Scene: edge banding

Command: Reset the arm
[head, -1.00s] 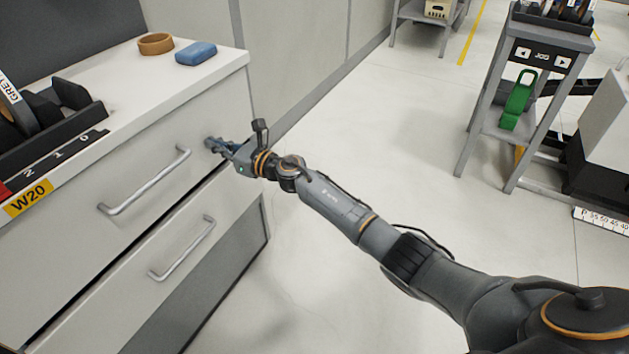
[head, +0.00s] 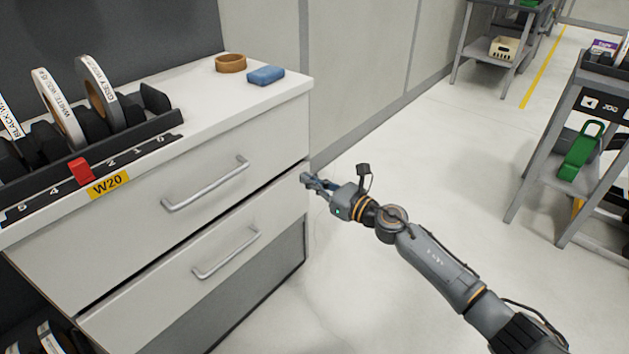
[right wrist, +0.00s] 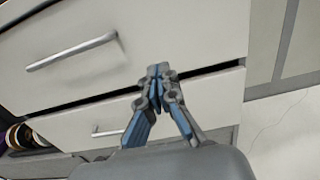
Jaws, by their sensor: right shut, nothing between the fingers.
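My right gripper (head: 306,179) is shut and empty. In the head view it is at the right front edge of the white drawer cabinet (head: 130,243), near the gap between the upper and lower drawers. In the right wrist view the shut fingertips (right wrist: 158,72) show in front of the drawer fronts, close to that dark gap. I cannot tell whether they touch the cabinet. My right arm (head: 437,268) reaches in from the lower right. My left gripper is not in view.
The upper drawer handle (head: 205,186) and lower drawer handle (head: 227,254) are left of the gripper. A tape roll (head: 230,63) and a blue block (head: 265,75) lie on the cabinet top, beside a rack of edge-band rolls (head: 98,93). A grey stand (head: 543,157) is at right. The floor between is clear.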

